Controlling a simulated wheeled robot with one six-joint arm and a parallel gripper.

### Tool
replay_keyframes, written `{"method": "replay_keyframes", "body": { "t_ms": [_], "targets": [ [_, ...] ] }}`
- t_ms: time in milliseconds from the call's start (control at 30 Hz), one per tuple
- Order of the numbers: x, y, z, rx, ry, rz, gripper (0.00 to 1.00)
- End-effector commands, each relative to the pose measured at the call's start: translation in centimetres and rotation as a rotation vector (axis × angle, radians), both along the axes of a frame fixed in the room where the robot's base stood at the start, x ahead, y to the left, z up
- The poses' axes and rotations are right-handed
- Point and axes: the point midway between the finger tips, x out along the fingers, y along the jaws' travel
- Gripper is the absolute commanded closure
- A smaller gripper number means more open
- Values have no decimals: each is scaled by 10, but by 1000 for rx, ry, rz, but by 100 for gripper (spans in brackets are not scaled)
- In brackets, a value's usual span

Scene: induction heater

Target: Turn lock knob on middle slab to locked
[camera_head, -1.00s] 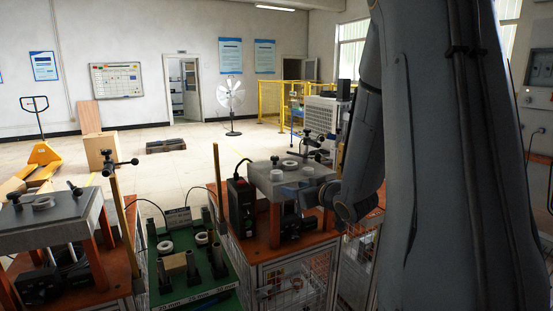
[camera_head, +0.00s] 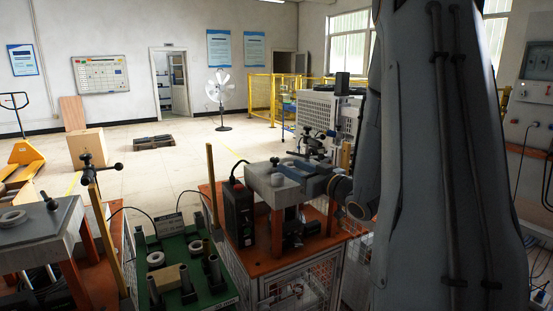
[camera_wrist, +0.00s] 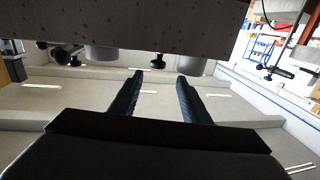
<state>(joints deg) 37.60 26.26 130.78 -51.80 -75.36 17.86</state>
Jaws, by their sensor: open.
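The middle slab (camera_head: 262,187) is a grey block on orange legs, on an orange-topped bench in the head view. A small black lock knob (camera_head: 275,161) stands on its top near the far left edge. My gripper (camera_head: 316,184) reaches in from the right at the slab's right end, partly hiding its top. In the wrist view, which is upside down, my gripper (camera_wrist: 160,75) is open and empty. A black knob (camera_wrist: 158,62) appears beyond and between the fingertips, apart from them. The slab (camera_wrist: 130,25) fills the top. Whether the knob is locked cannot be told.
A black control box (camera_head: 239,212) stands left of the slab. A green board (camera_head: 160,245) with posts and rings lies further left, beside another grey slab (camera_head: 35,232). Round pale pieces (camera_wrist: 101,53) sit on the slab near the knob. A T-handled post (camera_head: 92,180) rises at left.

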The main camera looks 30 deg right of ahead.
Motion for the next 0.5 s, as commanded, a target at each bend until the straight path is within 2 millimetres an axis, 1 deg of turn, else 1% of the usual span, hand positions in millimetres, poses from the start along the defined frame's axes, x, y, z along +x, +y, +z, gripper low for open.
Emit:
{"method": "replay_keyframes", "body": {
  "t_ms": [67,167,267,500],
  "targets": [
    [0,-2,0,0,0,-5,57],
    [5,-5,0,0,1,-10,57],
    [16,-5,1,0,1,-14,57],
    [52,-1,1,-1,1,-19,57]
  ]
}}
